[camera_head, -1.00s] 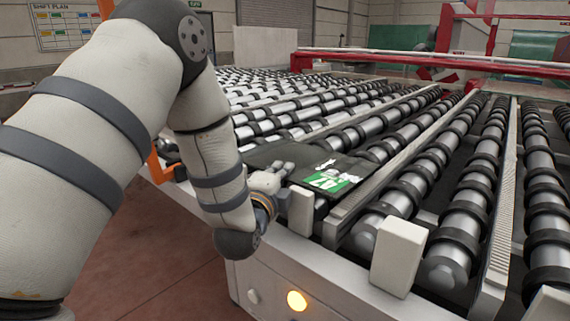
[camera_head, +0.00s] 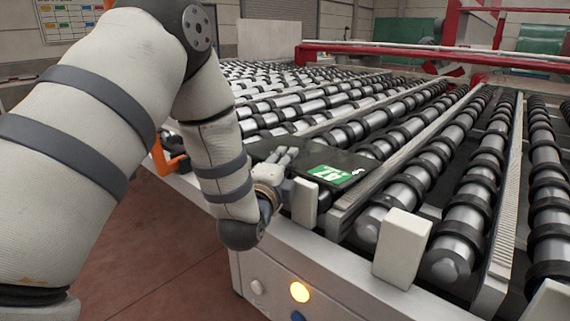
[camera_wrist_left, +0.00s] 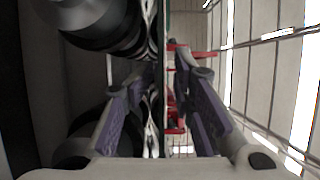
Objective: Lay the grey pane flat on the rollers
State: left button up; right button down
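The grey pane (camera_head: 352,160) is a dark glossy sheet with a green-and-white patch on its top. In the head view it is close to level over the near ends of the rollers (camera_head: 415,178). I cannot tell whether all of it touches them. My left gripper (camera_head: 286,155) is at the pane's near left part, with both fingers seen against its dark surface. In the left wrist view the fingers (camera_wrist_left: 160,85) stand well apart. A thin upright line between them may be the pane edge-on. My right gripper is out of view.
Pale blocks (camera_head: 402,248) stand along the near edge of the machine frame. A lit orange button (camera_head: 299,292) is on its front. A red beam (camera_head: 430,58) crosses behind the rollers. Red floor (camera_head: 140,250) is free at the lower left.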

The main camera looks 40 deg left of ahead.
pick_arm(q)
jog(key=shift+f, duration=0.5)
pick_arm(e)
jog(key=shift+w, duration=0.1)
